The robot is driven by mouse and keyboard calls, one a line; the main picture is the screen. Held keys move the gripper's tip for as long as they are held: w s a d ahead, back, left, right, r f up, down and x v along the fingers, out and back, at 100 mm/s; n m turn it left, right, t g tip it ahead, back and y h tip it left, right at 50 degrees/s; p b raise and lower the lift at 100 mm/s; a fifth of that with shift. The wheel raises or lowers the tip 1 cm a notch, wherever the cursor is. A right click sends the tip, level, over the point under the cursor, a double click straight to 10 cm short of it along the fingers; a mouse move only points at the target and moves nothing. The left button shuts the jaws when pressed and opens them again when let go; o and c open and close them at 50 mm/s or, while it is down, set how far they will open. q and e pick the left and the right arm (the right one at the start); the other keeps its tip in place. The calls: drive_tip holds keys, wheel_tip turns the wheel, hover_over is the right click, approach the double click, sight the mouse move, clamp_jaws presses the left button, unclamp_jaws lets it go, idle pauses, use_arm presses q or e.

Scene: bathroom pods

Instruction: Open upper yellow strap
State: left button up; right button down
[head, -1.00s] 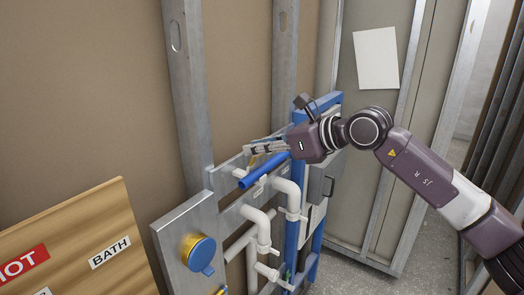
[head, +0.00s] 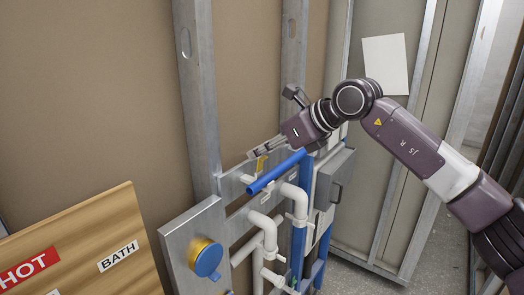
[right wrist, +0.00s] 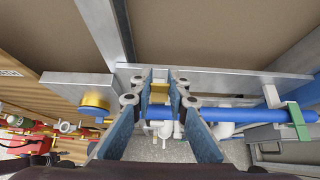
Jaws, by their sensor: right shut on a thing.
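The upper yellow strap (head: 261,164) stands up at the blue pipe (head: 277,171) on the metal wall panel. In the right wrist view the yellow strap (right wrist: 159,92) sits between my fingertips. My right gripper (head: 255,152) reaches in from the right, above the blue pipe, and is shut on the strap; in the right wrist view its fingers (right wrist: 160,88) lie on both sides of it. The fingers hide part of the strap in the head view, so its lower end is unclear. My left gripper is out of view.
White pipes (head: 270,232) and a round blue cap (head: 207,261) with a yellow rim are below. A wooden board (head: 85,240) with HOT and BATH labels is at left. Metal studs (head: 198,90) stand behind. A grey box (head: 333,180) is right of the pipes.

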drive_tip(key=c, duration=1.8)
unclamp_jaws()
drive_tip(key=shift+a, duration=0.1)
drive_tip(key=shift+c, duration=0.2)
drive_tip(key=v, duration=1.2)
drive_tip(key=shift+w, duration=0.1)
